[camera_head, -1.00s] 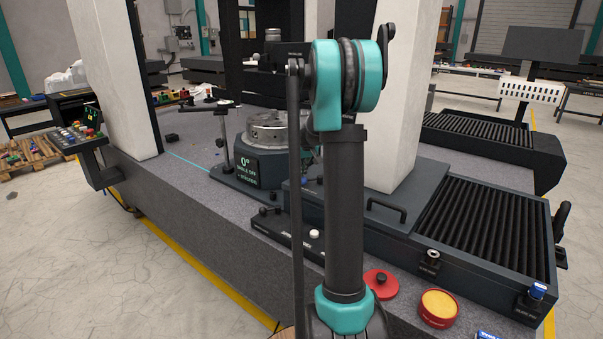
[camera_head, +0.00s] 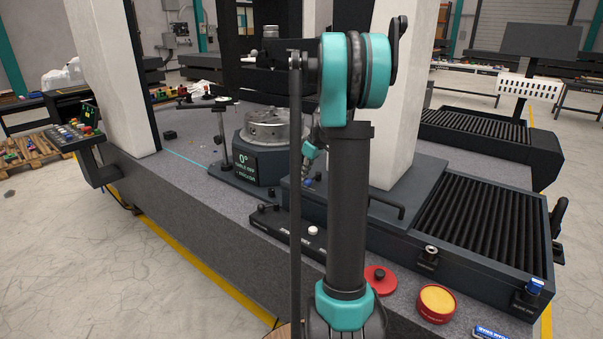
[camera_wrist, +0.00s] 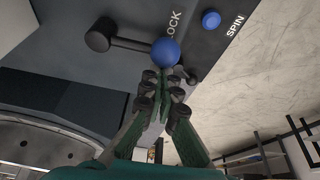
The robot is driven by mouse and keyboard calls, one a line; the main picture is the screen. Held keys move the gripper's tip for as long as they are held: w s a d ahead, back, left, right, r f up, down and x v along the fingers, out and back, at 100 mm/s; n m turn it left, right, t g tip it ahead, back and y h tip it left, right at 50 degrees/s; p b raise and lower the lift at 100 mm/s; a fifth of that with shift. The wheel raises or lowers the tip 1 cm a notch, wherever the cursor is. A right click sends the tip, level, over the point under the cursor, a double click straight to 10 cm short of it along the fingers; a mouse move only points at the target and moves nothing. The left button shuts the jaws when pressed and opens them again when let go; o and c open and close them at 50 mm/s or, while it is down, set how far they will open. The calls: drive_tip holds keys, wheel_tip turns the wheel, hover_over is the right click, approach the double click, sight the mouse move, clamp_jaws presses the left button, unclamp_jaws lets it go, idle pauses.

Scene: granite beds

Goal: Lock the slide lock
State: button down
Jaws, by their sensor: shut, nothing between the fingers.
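The lock lever (camera_wrist: 130,44) shows in the wrist view as a dark rod from a round dark pivot to a blue ball knob (camera_wrist: 165,52). It lies beside a partly hidden label ending in "OCK" on a dark panel. My gripper (camera_wrist: 172,80) is shut and empty, its fingertips just below the blue ball in the picture. I cannot tell whether they touch it. In the head view my gripper (camera_head: 309,160) shows partly behind my arm, over the dark unit beside the rotary table (camera_head: 268,127).
A second blue knob (camera_wrist: 211,19) sits near the label "SPIN". In the head view, a dark handle (camera_head: 387,203), a black strip with a white knob (camera_head: 313,230), a red disc (camera_head: 380,280) and a yellow-topped round button (camera_head: 437,303) are near the granite bed's front.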

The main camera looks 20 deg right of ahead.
sight(311, 182)
drive_tip(key=s+n, duration=0.1)
drive_tip(key=s+d+n+g, duration=0.1)
drive_tip(key=n, duration=0.1)
drive_tip(key=s+d+n+y, duration=0.1)
drive_tip(key=n, duration=0.1)
drive_tip(key=shift+s+d, duration=0.15)
drive_tip(key=shift+d, duration=0.05)
drive_tip(key=shift+s+d, duration=0.1)
idle(0.4)
drive_tip(key=w+a+r, duration=0.1)
drive_tip(key=w+a, duration=0.1)
drive_tip(key=a, duration=0.2)
drive_tip(key=v, duration=1)
drive_tip(key=shift+d, duration=0.35)
drive_tip(key=shift+f, duration=0.15)
